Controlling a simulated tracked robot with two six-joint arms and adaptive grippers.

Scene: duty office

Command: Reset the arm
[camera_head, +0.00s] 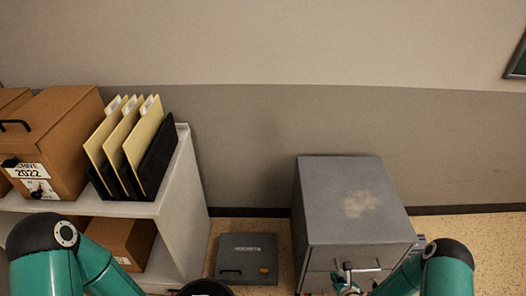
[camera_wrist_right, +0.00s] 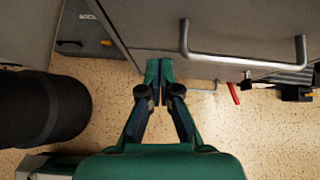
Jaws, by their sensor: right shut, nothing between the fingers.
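My right gripper (camera_head: 346,283) shows at the bottom of the head view, in front of the grey metal cabinet (camera_head: 350,205). In the right wrist view the gripper (camera_wrist_right: 159,72) has its green fingertips together, with nothing between them. The tips point toward the cabinet front, just left of and below a metal bar handle (camera_wrist_right: 245,57). I cannot tell whether they touch the cabinet. My left arm enters at the lower left of the head view; its gripper is out of frame.
A grey case (camera_head: 246,259) lies on the speckled floor left of the cabinet. A white shelf (camera_head: 182,180) holds cardboard boxes (camera_head: 60,135) and upright folders (camera_head: 128,140). A red item (camera_wrist_right: 233,93) and dark items lie right of the gripper. A black cylinder (camera_wrist_right: 40,108) stands left.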

